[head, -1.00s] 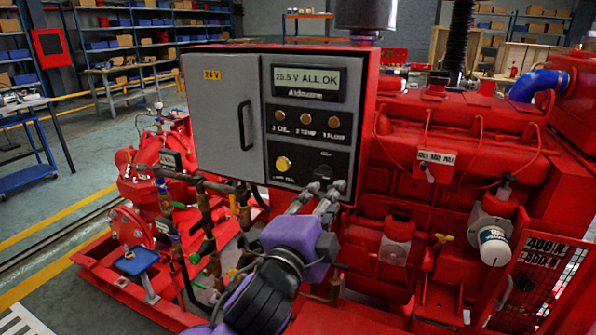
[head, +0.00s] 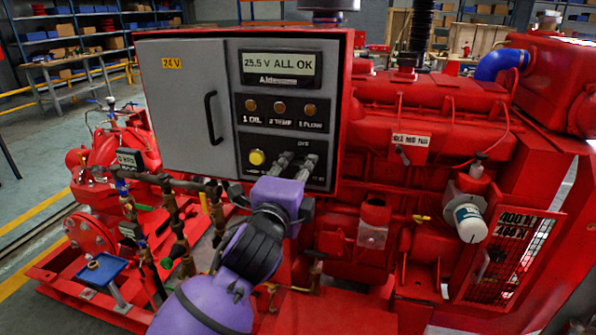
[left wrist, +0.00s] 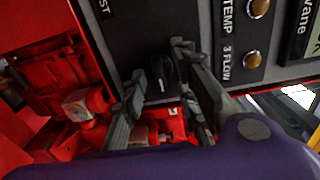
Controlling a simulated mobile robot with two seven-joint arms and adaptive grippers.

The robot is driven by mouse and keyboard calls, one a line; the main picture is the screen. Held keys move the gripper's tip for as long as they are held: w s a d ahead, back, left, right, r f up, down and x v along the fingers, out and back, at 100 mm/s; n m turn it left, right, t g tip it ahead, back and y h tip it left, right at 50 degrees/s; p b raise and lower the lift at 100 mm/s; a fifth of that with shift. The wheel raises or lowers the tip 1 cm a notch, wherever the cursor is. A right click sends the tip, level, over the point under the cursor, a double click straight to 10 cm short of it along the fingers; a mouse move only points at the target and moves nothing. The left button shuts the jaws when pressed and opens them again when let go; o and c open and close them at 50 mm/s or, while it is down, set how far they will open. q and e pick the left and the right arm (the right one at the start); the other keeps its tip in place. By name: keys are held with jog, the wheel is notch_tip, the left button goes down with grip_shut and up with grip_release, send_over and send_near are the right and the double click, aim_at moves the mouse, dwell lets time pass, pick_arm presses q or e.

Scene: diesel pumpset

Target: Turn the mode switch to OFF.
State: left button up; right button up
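The mode switch (left wrist: 158,73) is a round black knob with a pale pointer line on the dark lower panel of the control box. It shows in the left wrist view between my left gripper's two fingers. I cannot read which label the pointer faces. In the head view the fingers cover the knob. My left gripper (head: 296,162) is in front of the panel's lower right part, and it also shows in the left wrist view (left wrist: 160,65). Its fingers are apart, one on each side of the knob, with no clear contact. My right gripper is not in view.
The red and grey control box (head: 180,105) has a display (head: 276,67) reading "25.5 V ALL OK", three amber lamps and a yellow button (head: 257,157). The red engine (head: 440,125) stands to the right. Pipes and valves (head: 170,220) are below left.

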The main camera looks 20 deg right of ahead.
pick_arm(q)
jog(key=shift+w, duration=0.2)
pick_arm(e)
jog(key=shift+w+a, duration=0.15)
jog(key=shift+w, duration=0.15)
pick_arm(q)
jog(key=shift+c, duration=0.4)
